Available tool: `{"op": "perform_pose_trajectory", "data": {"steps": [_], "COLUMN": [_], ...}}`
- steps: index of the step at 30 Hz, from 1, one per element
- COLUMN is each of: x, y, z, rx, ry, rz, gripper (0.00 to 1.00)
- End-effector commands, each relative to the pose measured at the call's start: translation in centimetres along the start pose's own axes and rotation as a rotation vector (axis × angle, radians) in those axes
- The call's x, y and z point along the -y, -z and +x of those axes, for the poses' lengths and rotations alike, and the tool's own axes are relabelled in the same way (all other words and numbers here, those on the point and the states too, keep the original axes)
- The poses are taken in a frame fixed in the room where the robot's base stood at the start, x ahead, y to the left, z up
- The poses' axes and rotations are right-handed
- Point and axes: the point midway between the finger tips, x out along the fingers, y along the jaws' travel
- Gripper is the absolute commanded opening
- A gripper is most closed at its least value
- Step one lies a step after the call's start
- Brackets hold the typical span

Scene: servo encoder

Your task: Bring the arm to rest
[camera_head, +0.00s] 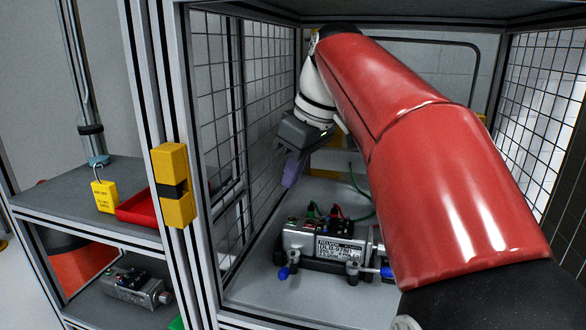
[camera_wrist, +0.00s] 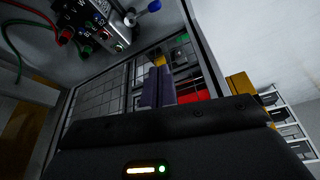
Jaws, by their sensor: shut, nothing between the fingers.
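My gripper (camera_head: 293,168) is inside the mesh-walled cell, above and behind the servo unit, at the end of my red and white arm. Its purple fingers are together and empty. They also show shut in the wrist view (camera_wrist: 157,89). The servo unit (camera_head: 325,243), a grey body with a printed label, sits on the cell floor with red, green and black connectors on top and blue-handled clamps in front. It shows at the top left of the wrist view (camera_wrist: 95,22). My fingers are apart from it. My forearm hides part of its right side.
Mesh panels (camera_head: 233,100) and an aluminium post (camera_head: 165,120) with a yellow latch (camera_head: 174,186) bound the cell on the left. Outside, a shelf (camera_head: 60,200) holds a yellow padlock (camera_head: 105,196) and a red tray (camera_head: 135,208). A second servo unit (camera_head: 135,287) lies on the lower shelf.

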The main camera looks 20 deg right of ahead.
Motion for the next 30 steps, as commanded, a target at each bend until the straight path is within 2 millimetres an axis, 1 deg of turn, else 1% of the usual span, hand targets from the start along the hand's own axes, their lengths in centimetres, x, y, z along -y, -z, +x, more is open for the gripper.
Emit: {"op": "perform_pose_trajectory", "data": {"steps": [12, 14, 17, 20, 23, 27, 30], "x": [0.0, 0.3, 1.4, 3.4, 5.8, 9.0, 10.8], "y": [0.0, -0.2, -1.3, -3.4, -6.3, -10.9, -13.8], "z": [0.0, 0.2, 0.9, 2.5, 5.1, 9.2, 12.1], "rx": [0.0, -0.001, -0.004, -0.011, -0.026, -0.057, -0.084], "ry": [-0.001, -0.005, -0.022, -0.058, -0.106, -0.176, -0.217], "rz": [0.001, 0.011, 0.062, 0.156, 0.268, 0.407, 0.485], "gripper": [0.0, 0.0, 0.0, 0.0, 0.0, 0.0, 0.0]}}
